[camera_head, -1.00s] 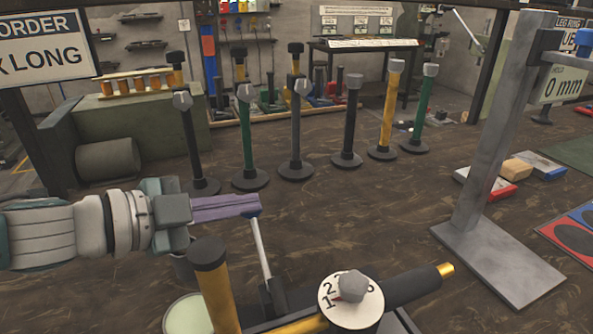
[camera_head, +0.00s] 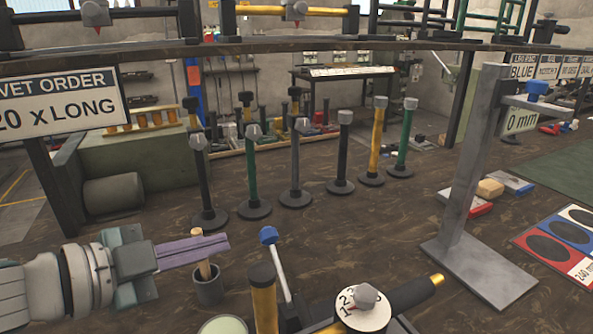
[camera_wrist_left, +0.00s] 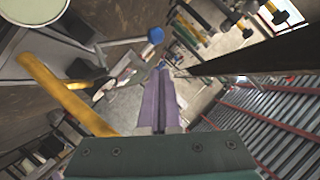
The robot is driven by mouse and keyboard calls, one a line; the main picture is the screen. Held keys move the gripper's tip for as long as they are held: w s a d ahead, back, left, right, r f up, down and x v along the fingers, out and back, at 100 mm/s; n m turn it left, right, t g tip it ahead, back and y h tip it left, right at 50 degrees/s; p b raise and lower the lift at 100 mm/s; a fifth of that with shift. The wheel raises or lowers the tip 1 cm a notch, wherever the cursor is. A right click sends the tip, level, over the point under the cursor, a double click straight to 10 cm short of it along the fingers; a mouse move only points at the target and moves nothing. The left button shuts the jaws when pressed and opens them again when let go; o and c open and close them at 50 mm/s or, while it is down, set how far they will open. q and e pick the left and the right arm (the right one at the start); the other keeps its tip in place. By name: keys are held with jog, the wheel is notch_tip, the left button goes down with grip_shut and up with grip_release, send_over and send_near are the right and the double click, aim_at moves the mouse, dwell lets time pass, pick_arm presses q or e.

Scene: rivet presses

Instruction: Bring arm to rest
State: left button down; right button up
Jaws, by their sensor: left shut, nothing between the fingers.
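My left gripper (camera_head: 222,242) comes in from the left in the head view, with long purple fingers pressed together and nothing between them. It also shows in the left wrist view (camera_wrist_left: 160,75), its fingers pointing away from the camera. In the head view the fingertips are above the table, beside a dark cup (camera_head: 208,287) with a wooden stick in it. The blue-knobbed lever (camera_head: 269,236) stands just right of the fingertips, apart from them. My right gripper is not in view.
A press with a numbered dial (camera_head: 362,305) and yellow-tipped barrel lies in front. Several posts on round bases (camera_head: 295,195) stand behind. A grey metal stand (camera_head: 470,190) is at right. The brown table between them is mostly clear.

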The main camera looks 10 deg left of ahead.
pick_arm(q)
jog(key=s+a+r+n+g+y+p, duration=0.1)
jog(key=s+r+n+g+y+p, duration=0.2)
jog(key=s+n, duration=0.65)
jog(key=s+r+n+g+y+p, duration=0.25)
jog(key=s+n+g+y, duration=0.2)
jog(key=s, duration=0.95)
notch_tip(320, 180, up, 37)
jog(key=s+p, duration=0.1)
jog(key=p, duration=3.7)
jog(key=shift+s+a+r+g+p, duration=0.15)
jog(key=shift+s+a+g+p, duration=0.05)
jog(key=shift+g+p, duration=0.15)
jog(key=shift+y, duration=0.25)
